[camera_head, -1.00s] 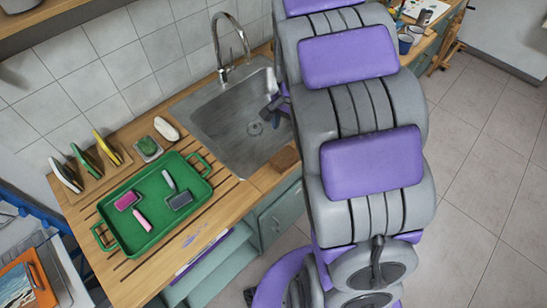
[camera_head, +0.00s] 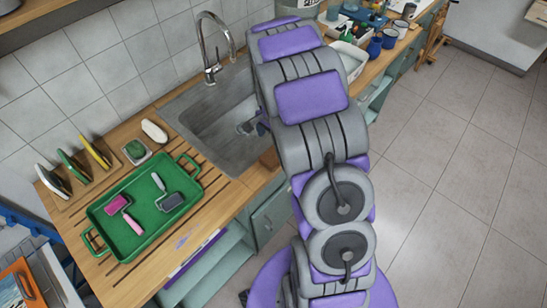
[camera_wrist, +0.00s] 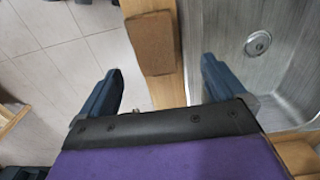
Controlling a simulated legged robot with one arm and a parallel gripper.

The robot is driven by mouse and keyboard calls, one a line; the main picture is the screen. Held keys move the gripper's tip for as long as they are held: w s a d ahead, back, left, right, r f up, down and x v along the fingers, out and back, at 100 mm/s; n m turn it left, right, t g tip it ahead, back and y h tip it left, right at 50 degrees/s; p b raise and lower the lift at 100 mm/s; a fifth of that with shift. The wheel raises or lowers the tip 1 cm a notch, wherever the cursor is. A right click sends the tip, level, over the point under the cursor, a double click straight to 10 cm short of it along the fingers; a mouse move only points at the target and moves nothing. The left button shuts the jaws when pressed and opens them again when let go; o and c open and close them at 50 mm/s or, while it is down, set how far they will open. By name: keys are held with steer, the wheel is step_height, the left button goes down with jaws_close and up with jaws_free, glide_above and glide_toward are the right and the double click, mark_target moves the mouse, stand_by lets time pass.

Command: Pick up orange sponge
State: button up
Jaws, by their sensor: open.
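A brownish-orange block that looks like the orange sponge (camera_wrist: 150,42) lies on the wooden counter edge beside the sink, in the wrist view. It sits between the lines of my two fingers, beyond their tips. In the head view only part of the sponge (camera_head: 268,158) shows, with my arm hiding the rest. My gripper (camera_wrist: 158,70) is open and empty, with one finger over the floor side and the other over the sink side. In the head view a bit of the gripper (camera_head: 262,122) shows past my arm, over the sink.
The metal sink (camera_head: 215,118) has a tall faucet (camera_head: 211,50) behind it. A green tray (camera_head: 130,240) with brayers lies left on the counter (camera_head: 215,200). Several brushes stand in a rack (camera_head: 85,180). Blue cups (camera_head: 375,46) and a white tub (camera_head: 350,62) stand back right.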

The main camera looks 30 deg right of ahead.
mark_target(274, 154)
steer(key=f, duration=0.2)
steer(key=f+b, duration=0.1)
steer(key=f, duration=0.4)
steer(key=shift+s+f, duration=0.15)
steer(key=shift+s, duration=0.2)
steer(key=c, duration=1.2)
step_height(274, 154, up, 2)
step_height(274, 154, up, 2)
steer(key=shift+p, duration=0.35)
steer(key=s+a, duration=0.2)
steer(key=s, duration=0.5)
steer(key=s+a+r+p, duration=0.1)
steer(key=s+a, duration=0.1)
steer(key=s, duration=0.6)
steer(key=shift+s+a, duration=0.15)
steer(key=shift+a, duration=0.2)
steer(key=shift+r, duration=0.1)
